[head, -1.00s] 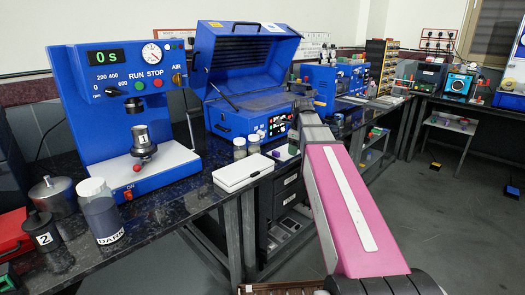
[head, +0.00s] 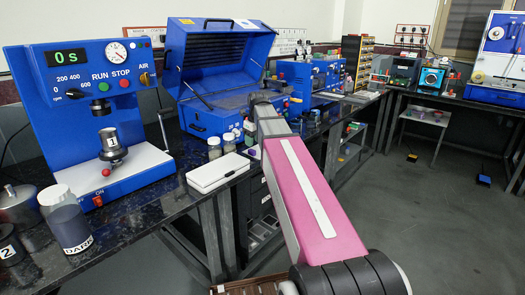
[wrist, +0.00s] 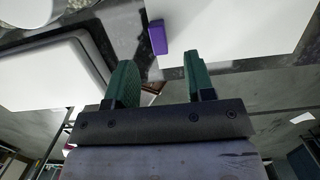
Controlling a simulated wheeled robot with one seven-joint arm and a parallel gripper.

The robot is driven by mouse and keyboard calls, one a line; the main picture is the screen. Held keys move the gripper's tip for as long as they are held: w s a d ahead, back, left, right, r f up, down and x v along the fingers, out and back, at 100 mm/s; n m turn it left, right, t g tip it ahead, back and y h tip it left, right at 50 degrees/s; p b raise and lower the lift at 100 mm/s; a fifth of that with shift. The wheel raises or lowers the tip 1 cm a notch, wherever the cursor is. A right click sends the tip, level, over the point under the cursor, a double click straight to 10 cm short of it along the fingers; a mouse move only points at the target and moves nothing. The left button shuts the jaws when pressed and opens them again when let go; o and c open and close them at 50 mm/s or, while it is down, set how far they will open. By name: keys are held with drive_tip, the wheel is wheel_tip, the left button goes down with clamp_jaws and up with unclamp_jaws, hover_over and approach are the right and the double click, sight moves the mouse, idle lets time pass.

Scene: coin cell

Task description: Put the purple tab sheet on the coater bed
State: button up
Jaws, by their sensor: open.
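In the wrist view a small purple tab (wrist: 157,38) stands at the left edge of a white sheet (wrist: 230,28). My gripper (wrist: 160,72) is open below it in the picture, with its two green fingers apart and nothing between them. The tab appears beyond the fingertips, roughly in line with the gap.
A blue spin unit (head: 40,130) with a display stands at the left. A white notebook with a pen (head: 207,178) and small jars (head: 214,147) lie near the bench edge. A labelled bottle (head: 70,230) is at front left. Open floor (head: 400,220) lies to the right.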

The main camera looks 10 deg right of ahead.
sight(252, 150)
drive_tip(key=shift+w+a+f, duration=0.1)
drive_tip(key=shift+f, duration=0.75)
drive_tip(key=shift+w+a+f, duration=0.15)
drive_tip(key=shift+f, duration=0.65)
drive_tip(key=shift+w+a+f, duration=0.1)
drive_tip(key=shift+f, duration=0.75)
clamp_jaws()
